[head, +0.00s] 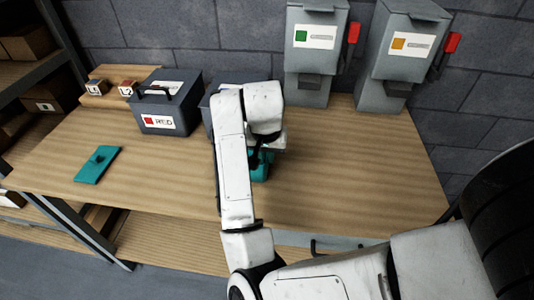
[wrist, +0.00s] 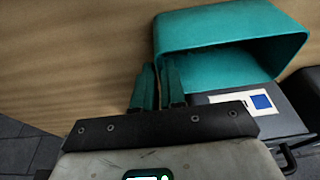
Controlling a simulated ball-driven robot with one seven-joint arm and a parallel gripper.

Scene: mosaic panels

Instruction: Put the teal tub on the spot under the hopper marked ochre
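The teal tub (head: 262,168) is at the middle of the bench in the head view, partly hidden by my arm. In the wrist view the open-topped tub (wrist: 215,28) fills the upper right, with its hollow inside showing. My gripper (wrist: 159,68) has its two fingers a small gap apart at the tub's lower left corner. I cannot tell whether the tub's wall is between them. The hopper marked ochre (head: 396,62) stands at the back right of the bench, with its label and a red lever. The bench below its spout looks clear.
A green-marked hopper (head: 313,65) stands left of the ochre one. A grey box labelled RED (head: 168,108) and a box with a blue label (wrist: 258,115) stand on the bench (head: 345,185). A teal lid (head: 98,165) lies at left. The bench's right side is free.

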